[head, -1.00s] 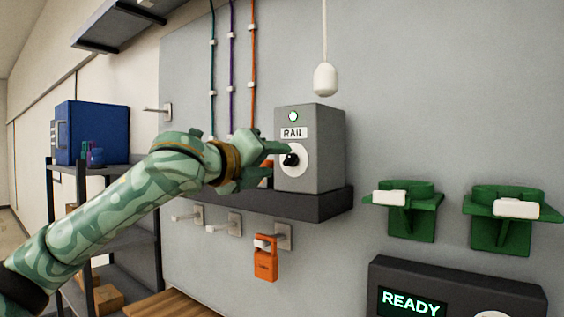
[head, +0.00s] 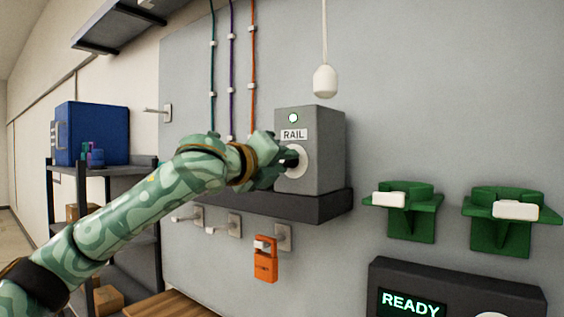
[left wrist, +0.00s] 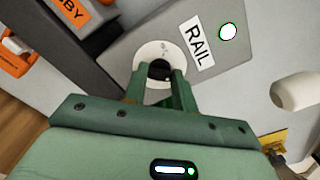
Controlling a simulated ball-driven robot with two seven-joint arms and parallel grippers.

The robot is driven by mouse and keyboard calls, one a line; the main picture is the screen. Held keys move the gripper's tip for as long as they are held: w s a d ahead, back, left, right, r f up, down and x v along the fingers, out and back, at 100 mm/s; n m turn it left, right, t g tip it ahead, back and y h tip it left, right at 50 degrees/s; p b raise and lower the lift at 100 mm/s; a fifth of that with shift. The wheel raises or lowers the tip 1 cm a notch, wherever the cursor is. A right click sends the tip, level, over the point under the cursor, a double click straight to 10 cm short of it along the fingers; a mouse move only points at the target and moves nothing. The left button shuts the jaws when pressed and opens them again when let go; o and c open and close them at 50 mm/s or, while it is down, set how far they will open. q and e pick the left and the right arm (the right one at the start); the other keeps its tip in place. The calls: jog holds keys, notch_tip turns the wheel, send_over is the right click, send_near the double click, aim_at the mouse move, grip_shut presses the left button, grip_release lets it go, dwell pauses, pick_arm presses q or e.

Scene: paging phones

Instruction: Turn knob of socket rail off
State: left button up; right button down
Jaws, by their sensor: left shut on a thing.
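The socket rail box (head: 325,150) is a grey box labelled RAIL on a dark shelf, with a lit white-green lamp (head: 293,118) above the label. Its black knob (left wrist: 160,70) sits on a white round dial (left wrist: 146,58) in the left wrist view. My left gripper (head: 290,161) is at the dial, its two green fingers on either side of the knob and shut on it. In the head view the fingers partly hide the knob and dial. My right gripper is in neither view.
A white pull-cord handle (head: 325,80) hangs above the box. An orange padlock-like tag (head: 265,262) hangs from a hook below the shelf (head: 330,204). Green brackets (head: 405,205) with white pieces and a READY panel (head: 460,285) are at the right.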

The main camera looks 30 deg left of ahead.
pick_arm(q)
jog(key=n+p, duration=0.6)
jog(key=shift+p, duration=0.35)
jog(key=shift+n+p, duration=0.7)
jog(key=shift+n, duration=0.2)
jog(key=n+p, duration=0.3)
jog(key=n, duration=0.2)
jog(key=shift+p, duration=0.3)
jog(key=shift+f+n+p, duration=0.15)
jog(key=shift+n+p, duration=1.1)
jog(key=shift+n, duration=1.25)
jog(key=o, duration=1)
